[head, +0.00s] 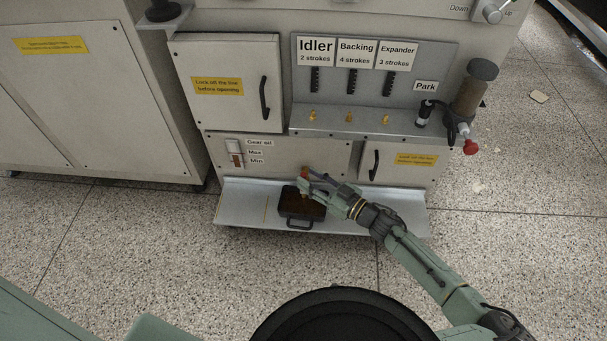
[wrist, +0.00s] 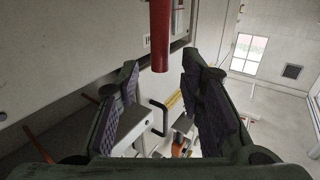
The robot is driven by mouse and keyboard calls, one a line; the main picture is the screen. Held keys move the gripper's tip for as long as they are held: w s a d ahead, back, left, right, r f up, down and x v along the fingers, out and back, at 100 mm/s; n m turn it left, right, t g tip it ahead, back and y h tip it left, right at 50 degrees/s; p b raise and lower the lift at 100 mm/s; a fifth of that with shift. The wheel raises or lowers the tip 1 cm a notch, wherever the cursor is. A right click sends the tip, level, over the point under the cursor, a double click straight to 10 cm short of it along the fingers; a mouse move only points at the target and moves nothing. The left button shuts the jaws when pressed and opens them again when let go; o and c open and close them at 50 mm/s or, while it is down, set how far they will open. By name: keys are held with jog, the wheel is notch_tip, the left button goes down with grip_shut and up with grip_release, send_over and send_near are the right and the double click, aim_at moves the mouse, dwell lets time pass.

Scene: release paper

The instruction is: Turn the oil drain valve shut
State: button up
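The oil drain valve shows as a small orange-red part (head: 305,171) low on the machine's front panel, under the gauge row and above the drip shelf. In the wrist view a red rod (wrist: 160,36), likely its handle, hangs from the top edge. My gripper (head: 308,183) is at the valve in the head view and partly hides it. In the wrist view my gripper (wrist: 160,78) has its two fingers apart, with the rod's lower end in line with the gap. I cannot tell whether either finger touches it.
A dark oil pan (head: 302,208) with a front handle sits on the metal shelf (head: 245,205) just below my gripper. The gear oil gauge (head: 236,152) is to the left, a small door (head: 398,161) to the right. The floor in front is clear.

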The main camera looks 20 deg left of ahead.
aim_at(303, 175)
jog(key=shift+x, duration=1.5)
jog(key=shift+c, duration=0.2)
grip_shut()
